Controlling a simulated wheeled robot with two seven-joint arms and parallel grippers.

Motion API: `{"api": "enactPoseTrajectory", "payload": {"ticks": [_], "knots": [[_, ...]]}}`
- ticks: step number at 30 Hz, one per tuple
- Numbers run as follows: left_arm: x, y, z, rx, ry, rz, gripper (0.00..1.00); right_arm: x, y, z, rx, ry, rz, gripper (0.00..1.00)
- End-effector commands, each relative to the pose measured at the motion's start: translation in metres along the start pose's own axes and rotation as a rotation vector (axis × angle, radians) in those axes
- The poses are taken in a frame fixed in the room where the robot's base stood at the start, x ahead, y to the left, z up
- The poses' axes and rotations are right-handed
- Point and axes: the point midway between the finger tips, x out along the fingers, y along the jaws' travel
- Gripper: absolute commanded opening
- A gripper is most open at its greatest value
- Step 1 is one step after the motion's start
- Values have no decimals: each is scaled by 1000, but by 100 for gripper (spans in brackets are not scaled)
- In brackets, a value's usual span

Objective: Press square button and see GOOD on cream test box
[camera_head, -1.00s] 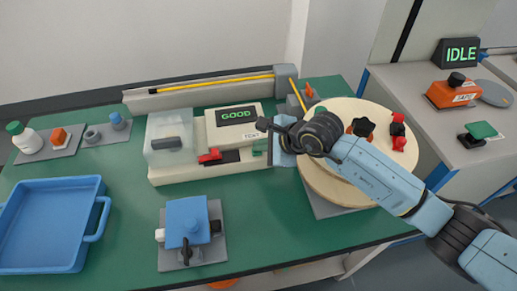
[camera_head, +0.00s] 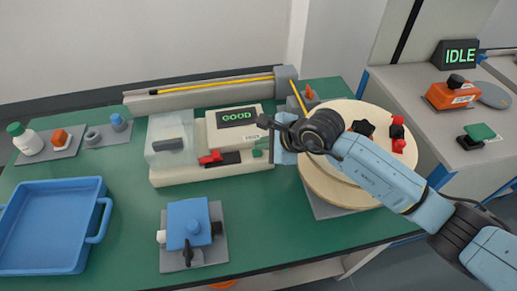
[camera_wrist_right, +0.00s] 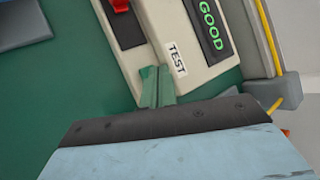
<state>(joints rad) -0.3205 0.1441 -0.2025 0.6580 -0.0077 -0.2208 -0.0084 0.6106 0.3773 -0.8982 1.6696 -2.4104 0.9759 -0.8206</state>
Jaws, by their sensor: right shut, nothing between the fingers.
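The cream test box (camera_head: 232,126) stands at the back middle of the green table, with a TEST label on its front. Its dark screen (camera_head: 237,116) shows GOOD in green letters, which also reads in the right wrist view (camera_wrist_right: 210,22). A small green square button (camera_head: 257,153) sits at the right end of the cream base, below the box. My right gripper (camera_head: 273,150) is shut and empty, just right of the button. In the right wrist view a green block (camera_wrist_right: 150,87) lies directly before the gripper; whether they touch is unclear. My left gripper is out of view.
A red lever (camera_head: 210,157) and a clear cover (camera_head: 169,138) are left of the button. A round wooden turntable (camera_head: 325,182) lies under my right arm. A blue tray (camera_head: 45,225) and a blue fixture (camera_head: 188,223) stand in front.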

Motion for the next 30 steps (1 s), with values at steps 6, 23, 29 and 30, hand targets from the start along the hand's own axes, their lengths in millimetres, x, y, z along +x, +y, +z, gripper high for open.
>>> {"api": "enactPoseTrajectory", "payload": {"ticks": [6,23,29,30], "knots": [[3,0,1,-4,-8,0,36,1,0,1,-2,-4,-3,0],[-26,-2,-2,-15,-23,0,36,-31,-23,26,-5,-9,-3,0],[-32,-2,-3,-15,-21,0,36,-37,-27,30,-3,-9,-2,0],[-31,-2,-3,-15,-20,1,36,-36,-26,30,-3,-9,-2,0]]}}
